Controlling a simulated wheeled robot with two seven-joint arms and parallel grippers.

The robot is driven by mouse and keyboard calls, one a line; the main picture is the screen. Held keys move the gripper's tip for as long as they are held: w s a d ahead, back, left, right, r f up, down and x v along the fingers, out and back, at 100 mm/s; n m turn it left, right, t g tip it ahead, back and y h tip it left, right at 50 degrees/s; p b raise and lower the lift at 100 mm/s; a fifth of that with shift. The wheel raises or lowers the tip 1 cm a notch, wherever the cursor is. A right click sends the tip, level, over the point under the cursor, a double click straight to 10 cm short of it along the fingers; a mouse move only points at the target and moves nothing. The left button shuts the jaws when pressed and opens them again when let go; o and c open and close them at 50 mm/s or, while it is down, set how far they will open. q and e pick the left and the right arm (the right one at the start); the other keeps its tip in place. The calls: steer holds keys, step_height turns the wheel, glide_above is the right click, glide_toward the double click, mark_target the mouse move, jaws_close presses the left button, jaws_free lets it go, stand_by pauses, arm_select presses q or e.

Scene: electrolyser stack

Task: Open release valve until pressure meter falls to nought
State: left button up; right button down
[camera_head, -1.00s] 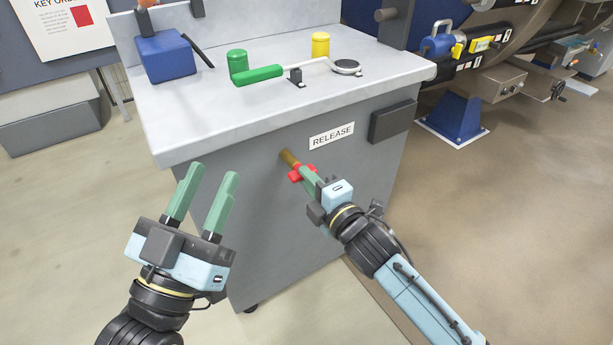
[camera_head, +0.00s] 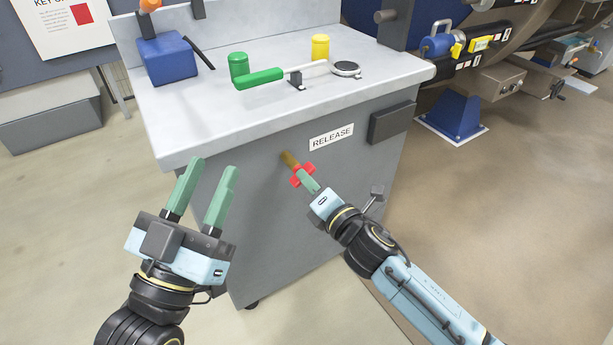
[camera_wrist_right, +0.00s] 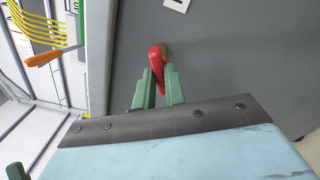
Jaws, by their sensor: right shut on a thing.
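The release valve has a red handle (camera_head: 302,175) on a brass stem (camera_head: 289,159) that sticks out of the grey cabinet front, below the RELEASE label (camera_head: 332,137). My right gripper (camera_head: 309,182) is shut on the red handle. In the right wrist view the red handle (camera_wrist_right: 158,72) sits between the two green fingers (camera_wrist_right: 158,88). My left gripper (camera_head: 206,178) is open and empty, in front of the cabinet's left part. I cannot make out a pressure meter reading; a small round dark-topped disc (camera_head: 346,68) lies on the cabinet top.
The grey cabinet (camera_head: 250,230) stands close in front of me. On its top are a green-handled lever (camera_head: 259,78), a green cylinder (camera_head: 238,64), a yellow cylinder (camera_head: 320,46) and a blue box (camera_head: 167,58). A dark box (camera_head: 393,122) juts from its front.

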steer(key=n, duration=0.2)
steer(key=shift+n, duration=0.4)
steer(key=shift+n+p, duration=0.6)
steer(key=shift+n, duration=1.7)
steer(key=n+p, duration=0.1)
steer(key=n, duration=0.2)
steer(key=shift+n, duration=0.4)
steer(key=c, duration=1.9)
jaws_free()
steer(key=o, duration=0.6)
